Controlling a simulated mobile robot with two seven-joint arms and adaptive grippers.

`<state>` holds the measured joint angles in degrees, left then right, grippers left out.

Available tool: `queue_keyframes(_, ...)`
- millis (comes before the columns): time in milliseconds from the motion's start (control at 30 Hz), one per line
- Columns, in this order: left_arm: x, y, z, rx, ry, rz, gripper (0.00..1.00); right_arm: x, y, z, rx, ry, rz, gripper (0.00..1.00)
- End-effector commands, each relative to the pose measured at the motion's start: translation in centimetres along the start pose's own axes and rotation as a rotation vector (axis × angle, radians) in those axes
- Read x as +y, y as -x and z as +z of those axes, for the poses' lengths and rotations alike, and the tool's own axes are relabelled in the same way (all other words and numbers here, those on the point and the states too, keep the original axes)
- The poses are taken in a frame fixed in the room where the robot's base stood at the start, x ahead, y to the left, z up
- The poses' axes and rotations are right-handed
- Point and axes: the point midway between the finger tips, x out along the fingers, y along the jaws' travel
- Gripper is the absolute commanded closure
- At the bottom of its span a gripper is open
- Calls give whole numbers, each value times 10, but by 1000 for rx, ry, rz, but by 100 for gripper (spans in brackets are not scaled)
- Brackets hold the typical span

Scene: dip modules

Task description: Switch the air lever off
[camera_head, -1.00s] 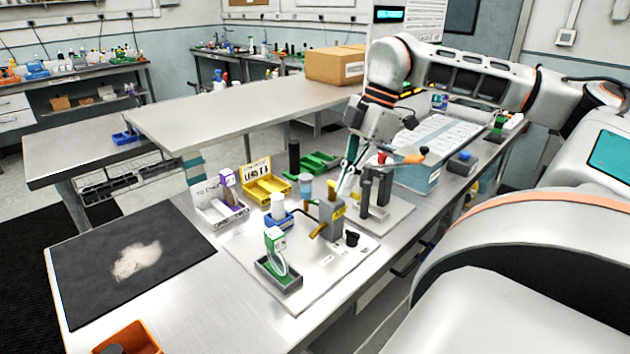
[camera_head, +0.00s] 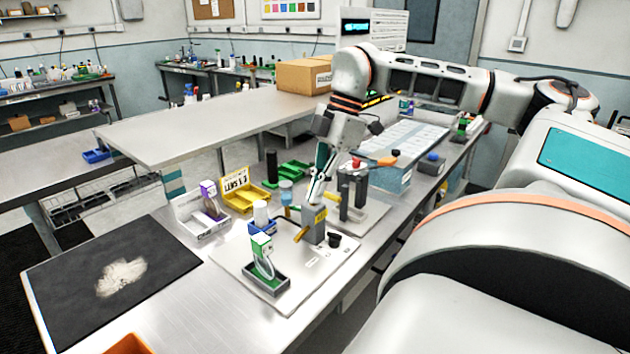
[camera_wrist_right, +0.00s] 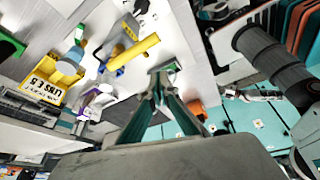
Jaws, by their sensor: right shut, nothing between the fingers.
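My left gripper is out of view.
A green-and-white module (camera_head: 262,250) sits in a dark tray in front. A yellow bin (camera_head: 250,196) and a dark mat (camera_head: 70,285) lie left.

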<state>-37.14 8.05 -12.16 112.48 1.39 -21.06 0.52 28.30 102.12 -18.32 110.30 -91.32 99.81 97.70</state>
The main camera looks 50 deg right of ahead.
Motion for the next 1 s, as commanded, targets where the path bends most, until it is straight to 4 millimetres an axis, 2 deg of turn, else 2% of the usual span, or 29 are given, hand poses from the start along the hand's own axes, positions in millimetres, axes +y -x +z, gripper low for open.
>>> queue_keyframes(100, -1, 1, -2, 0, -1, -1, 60, 2, 7, 2, -1, -2, 2, 100)
queue_keyframes(300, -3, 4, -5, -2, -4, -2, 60, 7, 54, 0, -2, -3, 1, 100)
queue_keyframes(500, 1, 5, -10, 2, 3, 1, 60, 11, 86, 0, -2, -3, 1, 100)
queue_keyframes(700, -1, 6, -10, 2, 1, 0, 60, 12, 100, -1, 0, 0, 0, 100)
queue_keyframes(1000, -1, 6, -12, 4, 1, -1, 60, 12, 101, -1, 1, 2, 0, 100)
